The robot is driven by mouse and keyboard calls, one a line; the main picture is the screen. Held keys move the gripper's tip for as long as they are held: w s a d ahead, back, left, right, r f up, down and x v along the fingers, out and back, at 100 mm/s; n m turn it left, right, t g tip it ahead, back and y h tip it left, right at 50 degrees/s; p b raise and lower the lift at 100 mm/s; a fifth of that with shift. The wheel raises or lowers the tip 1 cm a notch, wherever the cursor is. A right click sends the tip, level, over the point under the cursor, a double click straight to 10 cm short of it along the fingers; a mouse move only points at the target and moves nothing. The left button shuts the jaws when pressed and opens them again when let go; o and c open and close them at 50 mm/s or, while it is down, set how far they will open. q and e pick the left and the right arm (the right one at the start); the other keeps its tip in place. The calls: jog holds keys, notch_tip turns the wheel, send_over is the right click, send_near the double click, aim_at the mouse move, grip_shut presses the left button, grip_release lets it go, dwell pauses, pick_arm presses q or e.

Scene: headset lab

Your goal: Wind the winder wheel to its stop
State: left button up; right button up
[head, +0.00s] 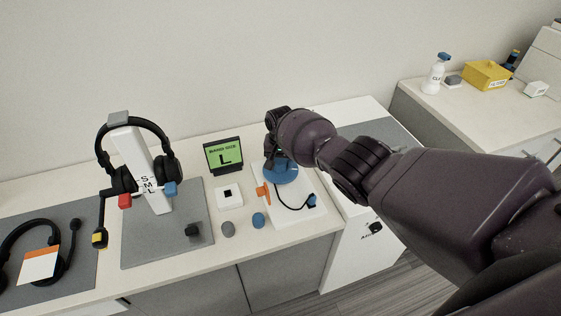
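The winder wheel is a blue disc (283,174) on a white base plate (291,213) near the middle of the counter. My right arm comes in from the right, and my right gripper (272,160) is over the wheel's far left part. The gripper and wrist cover part of the wheel, so I cannot tell whether the fingers touch it or are shut. A black cable (291,207) curves from the wheel area to a small blue plug (312,200). An orange piece (263,194) stands at the plate's left edge. My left gripper is not in view.
A headset hangs on a white stand (150,178) on a grey mat (190,255) at left. A green-screened sign (224,156) stands behind a white block (229,197). Grey and blue knobs (258,220) sit near the front edge. Another headset (65,255) lies far left.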

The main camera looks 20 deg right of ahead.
aim_at(281, 160)
jog(key=shift+o, duration=1.2)
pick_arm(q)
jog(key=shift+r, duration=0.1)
pick_arm(e)
jog(key=shift+r, duration=0.1)
jog(key=shift+r+p, duration=0.3)
jog(key=shift+r, duration=0.05)
notch_tip(281, 160, up, 4)
jog(key=shift+f+p, duration=0.2)
jog(key=shift+p, duration=0.65)
notch_tip(281, 160, up, 5)
jog(key=shift+f+p, duration=0.2)
jog(key=shift+p, duration=0.15)
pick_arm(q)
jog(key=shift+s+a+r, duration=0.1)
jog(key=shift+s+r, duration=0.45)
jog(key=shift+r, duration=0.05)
pick_arm(e)
jog(key=shift+r, duration=0.85)
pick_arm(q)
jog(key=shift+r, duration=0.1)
